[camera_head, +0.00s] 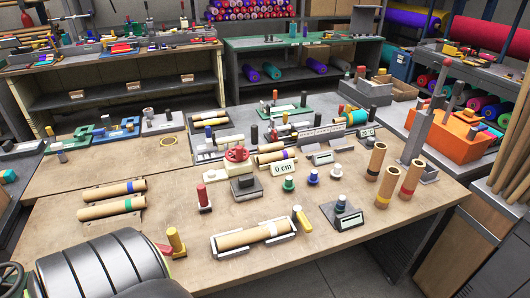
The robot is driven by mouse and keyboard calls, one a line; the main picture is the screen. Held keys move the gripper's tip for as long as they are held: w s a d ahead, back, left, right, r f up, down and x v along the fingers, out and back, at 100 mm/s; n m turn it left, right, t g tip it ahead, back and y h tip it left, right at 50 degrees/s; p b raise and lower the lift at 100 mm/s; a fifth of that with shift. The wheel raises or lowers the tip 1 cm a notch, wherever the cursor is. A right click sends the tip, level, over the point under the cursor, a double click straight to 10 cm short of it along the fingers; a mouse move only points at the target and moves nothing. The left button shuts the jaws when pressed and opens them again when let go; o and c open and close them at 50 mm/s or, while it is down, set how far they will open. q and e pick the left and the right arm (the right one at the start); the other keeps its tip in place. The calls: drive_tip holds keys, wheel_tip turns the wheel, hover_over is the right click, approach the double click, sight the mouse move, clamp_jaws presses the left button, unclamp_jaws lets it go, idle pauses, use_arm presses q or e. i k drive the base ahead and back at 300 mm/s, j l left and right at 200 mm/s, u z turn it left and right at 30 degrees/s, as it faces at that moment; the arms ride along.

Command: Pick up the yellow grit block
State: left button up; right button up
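No thing in view can be surely told as the yellow grit block. One upright yellow piece (175,240) stands near the front left of the wooden table, beside the large grey ribbed drum. A second small yellow piece with a white end (302,219) leans or lies just right of the white cradle. Both are too small to tell their exact make. Neither of my grippers shows in the head view, and nothing is seen touching either yellow piece.
The wooden table (120,228) holds a white cradle with a cardboard tube (250,235), a red-knobbed device (238,155), a dark gauge (343,215) and upright tubes (387,186). A grey ribbed drum (100,268) fills the lower left.

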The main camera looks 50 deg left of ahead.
sight(180, 251)
drive_tip(key=j+u, duration=0.1)
drive_tip(key=u, duration=2.1)
drive_tip(key=j, duration=0.1)
